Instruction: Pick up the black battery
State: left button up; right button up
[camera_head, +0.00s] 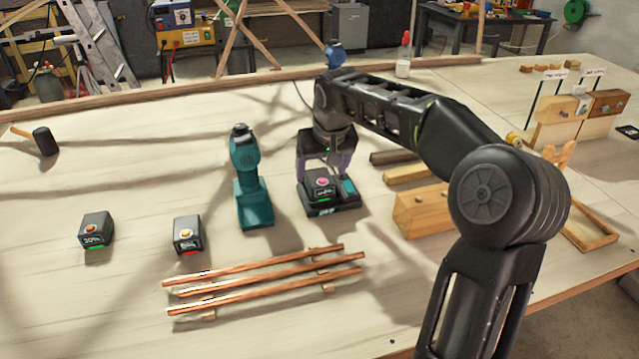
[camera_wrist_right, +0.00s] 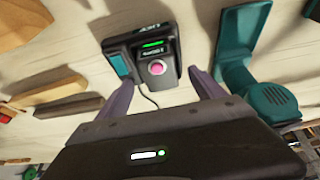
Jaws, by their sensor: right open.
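A black battery (camera_head: 321,184) with a pink button and a green light sits on a black charger (camera_head: 335,205) with a teal patch. It also shows in the right wrist view (camera_wrist_right: 155,62). My right gripper (camera_head: 323,170) is open, pointing down, with its purple fingers just above and to either side of this battery. Two more black batteries with orange buttons lie on the table, one at far left (camera_head: 96,230) with a green display and one nearer (camera_head: 187,234) with a red display. My left gripper is not in view.
A teal drill (camera_head: 250,185) stands just left of the charger. Copper-coloured laths (camera_head: 265,280) lie in front. Wooden blocks (camera_head: 422,210) are to the right, beneath my arm. A black-headed mallet (camera_head: 45,141) lies at far left. The left table area is mostly clear.

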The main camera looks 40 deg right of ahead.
jog(key=shift+x, duration=1.5)
jog(key=shift+r, duration=0.1)
grip_shut()
